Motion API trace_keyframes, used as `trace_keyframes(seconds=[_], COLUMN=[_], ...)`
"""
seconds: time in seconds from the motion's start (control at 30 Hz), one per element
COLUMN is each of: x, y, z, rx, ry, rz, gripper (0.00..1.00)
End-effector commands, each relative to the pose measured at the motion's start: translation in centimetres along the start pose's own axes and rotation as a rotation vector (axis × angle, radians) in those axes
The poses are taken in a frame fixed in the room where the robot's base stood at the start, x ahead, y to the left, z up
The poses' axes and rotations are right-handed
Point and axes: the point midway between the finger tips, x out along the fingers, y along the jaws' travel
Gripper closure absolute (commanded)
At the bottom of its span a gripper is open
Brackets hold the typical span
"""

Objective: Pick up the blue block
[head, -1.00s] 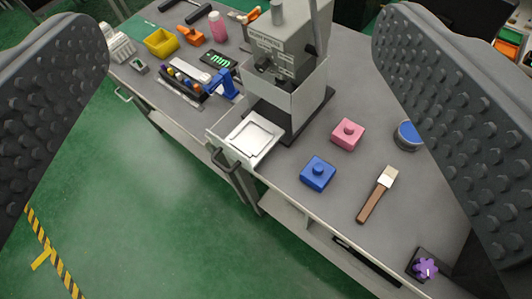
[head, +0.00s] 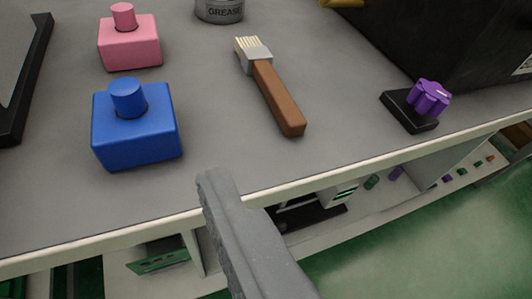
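The blue block (head: 137,137) is a rounded cube with a round knob on top. It stands upright on the grey tabletop near the front edge, at the left of the head view. My gripper (head: 218,178) shows as one narrow grey finger shape rising from the bottom middle. Its tip is to the right of the blue block and below it in the picture, apart from it. A second finger cannot be made out, so its opening is unclear. Nothing is seen held.
A pink block (head: 130,42) stands just behind the blue one. A brush (head: 272,88), a grease tin (head: 219,10) and a purple knob on a black base (head: 428,98) are farther right. A dark-edged tray (head: 18,80) is at far left. The worktable's front edge (head: 330,180) crosses below.

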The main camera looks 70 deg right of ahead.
Motion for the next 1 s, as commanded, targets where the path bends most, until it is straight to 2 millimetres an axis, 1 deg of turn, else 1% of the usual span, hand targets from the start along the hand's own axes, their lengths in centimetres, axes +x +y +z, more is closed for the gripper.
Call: trace_keyframes(seconds=[0.07, 0.17, 0.5, 0.6, 0.7, 0.87, 1.0], x=[0.1, 1.0, 6.3, 7.6, 8.3, 8.9, 10.1], y=[0.7, 1.1, 1.3, 1.3, 1.3, 1.4, 1.6], z=[0.7, 0.8, 0.8, 0.8, 0.8, 0.8, 0.8], rx=[-0.017, -0.022, -0.019, -0.02, -0.019, -0.018, -0.018], ry=[0.004, 0.007, 0.006, 0.006, 0.004, 0.003, 0.005], rz=[0.027, 0.039, 0.038, 0.038, 0.037, 0.036, 0.036], gripper=[0.2, 0.2, 0.2, 0.2, 0.2, 0.2, 0.2])
